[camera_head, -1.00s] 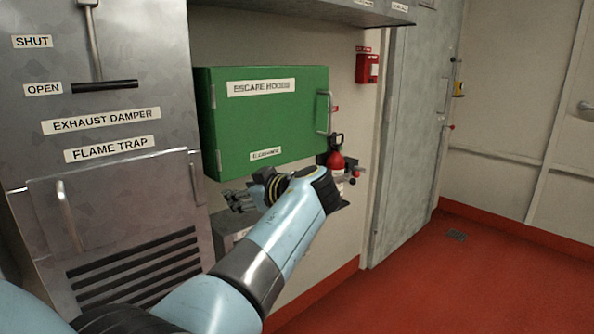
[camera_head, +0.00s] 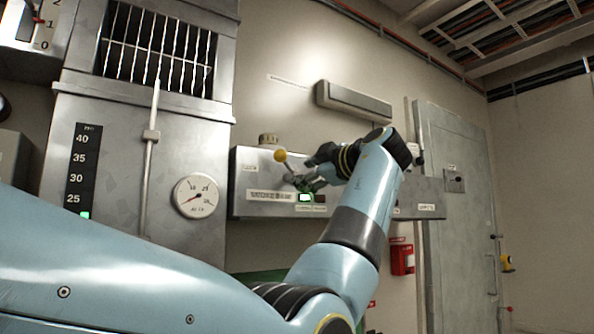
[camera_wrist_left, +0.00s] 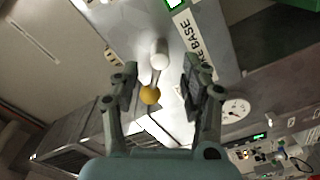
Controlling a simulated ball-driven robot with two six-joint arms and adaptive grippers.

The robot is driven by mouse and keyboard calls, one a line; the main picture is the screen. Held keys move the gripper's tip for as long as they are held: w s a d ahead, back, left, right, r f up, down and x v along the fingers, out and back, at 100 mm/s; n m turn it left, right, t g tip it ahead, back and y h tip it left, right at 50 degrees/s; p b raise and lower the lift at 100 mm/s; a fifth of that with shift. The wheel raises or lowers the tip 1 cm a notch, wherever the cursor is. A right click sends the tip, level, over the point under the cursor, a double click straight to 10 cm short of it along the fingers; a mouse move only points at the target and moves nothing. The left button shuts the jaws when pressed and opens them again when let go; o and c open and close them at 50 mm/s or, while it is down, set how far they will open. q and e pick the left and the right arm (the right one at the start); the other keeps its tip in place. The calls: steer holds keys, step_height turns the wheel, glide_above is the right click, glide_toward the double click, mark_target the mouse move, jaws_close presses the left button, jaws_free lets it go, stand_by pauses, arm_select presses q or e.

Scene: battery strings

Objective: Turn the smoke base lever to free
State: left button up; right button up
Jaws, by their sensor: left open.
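The smoke base lever ends in a yellow ball knob (camera_head: 280,155) at the front of a grey wall box (camera_head: 240,208). In the left wrist view the yellow knob (camera_wrist_left: 150,95) lies between my open fingers, with clear space on each side. A pale rounded hub (camera_wrist_left: 160,50) sits beyond it, and a label reading "KE BASE" (camera_wrist_left: 194,47) is beside it. My left gripper (camera_head: 302,172) is open and empty, just right of the knob in the head view. It partly hides the box front. My right gripper is not in view.
A round gauge (camera_head: 195,196) and a vertical rod (camera_head: 149,165) are on the grey cabinet to the left. A long grey fixture (camera_head: 353,103) is on the wall above the box. A red box (camera_head: 402,257) and a grey door (camera_head: 455,215) are to the right.

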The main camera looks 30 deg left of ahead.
mark_target(296, 173)
arm_select(q)
steer(key=shift+p+x, duration=0.5)
steer(key=shift+x, duration=1.6)
jaws_close()
